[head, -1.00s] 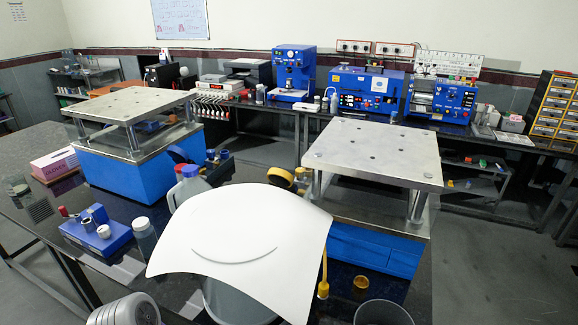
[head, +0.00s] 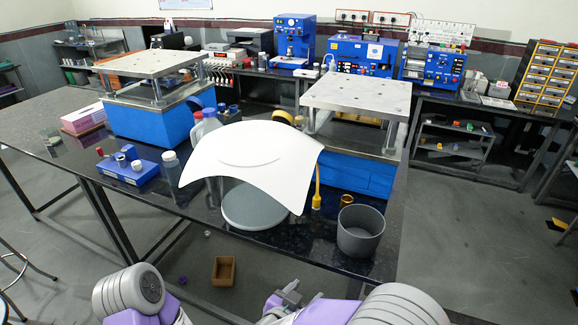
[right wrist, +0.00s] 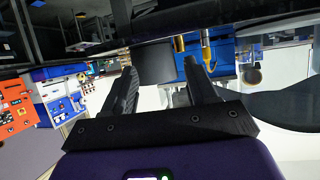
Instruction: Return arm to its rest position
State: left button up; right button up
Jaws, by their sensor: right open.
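My right gripper (head: 285,297) is low in the head view, in front of the black table (head: 330,252) and below its near edge. In the right wrist view its two dark fingers (right wrist: 163,85) stand wide apart with nothing between them. The right arm's grey and purple links show beside it at the bottom of the head view. My left arm (head: 130,292) shows only as a grey and purple link at the bottom left. Its gripper is out of the picture.
On the table, a curved white sheet (head: 250,150) lies over a round grey stand (head: 255,208), with a dark grey bin (head: 360,230) near the front edge. Two blue presses (head: 150,122) (head: 358,170) stand behind. A small brown box (head: 224,270) sits low below the table edge.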

jog(key=d+f+n+g+y, duration=0.2)
jog(key=d+f+y, duration=0.1)
jog(key=f, duration=0.7)
jog(key=d+f+n+g+y, duration=0.1)
jog(key=d+f+g+y, duration=0.15)
jog(key=f, duration=0.75)
jog(key=s+f+g+y, duration=0.2)
jog(key=s+f+g, duration=0.1)
jog(key=s+f, duration=0.2)
jog(key=s+f+n+g+y, duration=0.1)
jog(key=s+f+g+y, duration=0.2)
jog(key=s, duration=0.7)
jog(key=shift+s+d+f, duration=0.15)
jog(key=shift+d+f, duration=0.15)
jog(key=shift+f, duration=0.65)
